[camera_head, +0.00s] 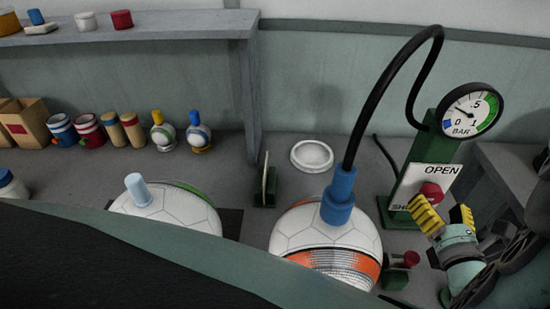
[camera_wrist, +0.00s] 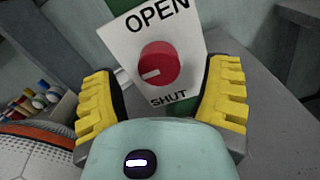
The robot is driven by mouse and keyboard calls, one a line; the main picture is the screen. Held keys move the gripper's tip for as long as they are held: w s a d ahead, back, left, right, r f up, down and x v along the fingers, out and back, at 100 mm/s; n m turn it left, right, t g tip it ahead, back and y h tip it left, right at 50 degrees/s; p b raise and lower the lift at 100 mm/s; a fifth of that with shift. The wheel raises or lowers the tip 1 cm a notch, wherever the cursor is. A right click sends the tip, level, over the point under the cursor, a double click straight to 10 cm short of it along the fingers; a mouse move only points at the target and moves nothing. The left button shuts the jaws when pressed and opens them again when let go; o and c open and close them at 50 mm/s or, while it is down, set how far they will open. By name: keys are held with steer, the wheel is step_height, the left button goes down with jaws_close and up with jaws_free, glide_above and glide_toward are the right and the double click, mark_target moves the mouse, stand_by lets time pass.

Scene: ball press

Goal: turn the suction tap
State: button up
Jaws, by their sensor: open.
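The suction tap is a round red knob (camera_head: 431,192) on an upright white plate (camera_head: 411,186) marked OPEN above and SHUT below. In the wrist view the knob (camera_wrist: 158,63) is near the top centre, its white mark pointing left and slightly down. My gripper (camera_head: 444,214) is open, with yellow ribbed fingers, just in front of the plate at the right. In the wrist view its fingers (camera_wrist: 161,75) stand to either side of the knob, apart from it by the look of it. Nothing is between them. The exact depth gap cannot be told.
A gauge (camera_head: 470,110) marked BAR sits above the plate. A black hose (camera_head: 383,85) runs down to a blue fitting (camera_head: 339,198) on a white and orange ball (camera_head: 315,240). Another ball (camera_head: 165,212) lies left. A grey block (camera_head: 508,172) stands behind my gripper.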

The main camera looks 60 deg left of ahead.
steer(key=shift+p+x, duration=0.35)
steer(key=shift+x, duration=1.15)
steer(key=shift+s, duration=0.1)
steer(key=shift+c, duration=0.2)
steer(key=c, duration=1.1)
steer(key=shift+f, duration=0.1)
steer(key=shift+c, duration=0.2)
